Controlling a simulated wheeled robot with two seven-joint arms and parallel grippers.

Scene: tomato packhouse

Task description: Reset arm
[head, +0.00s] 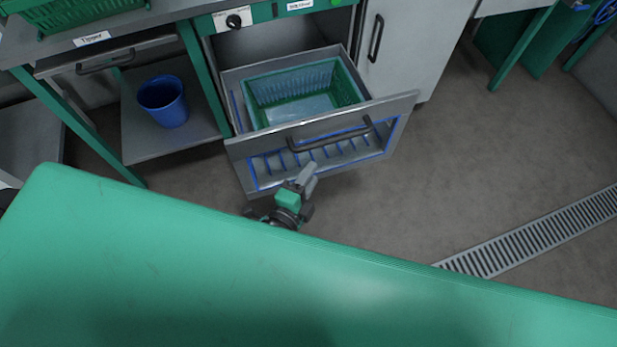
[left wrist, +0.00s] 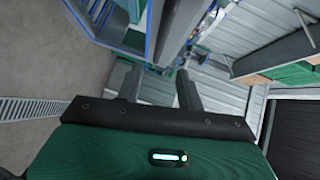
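My left gripper (head: 305,182) is in front of the open drawer (head: 237,151), just below its dark bar handle (head: 330,139). In the left wrist view the two dark fingers of the left gripper (left wrist: 159,88) stand apart with nothing between them, so it is open and empty. It appears clear of the handle, though the exact gap to the drawer front is hard to tell. My right gripper is in neither view.
The pulled-out drawer holds a green crate (head: 256,118). A blue bucket (head: 163,101) stands on a low shelf at left. A grey cabinet door (head: 417,45) is right of the drawer. A floor drain grate (head: 535,238) lies at right amid open floor.

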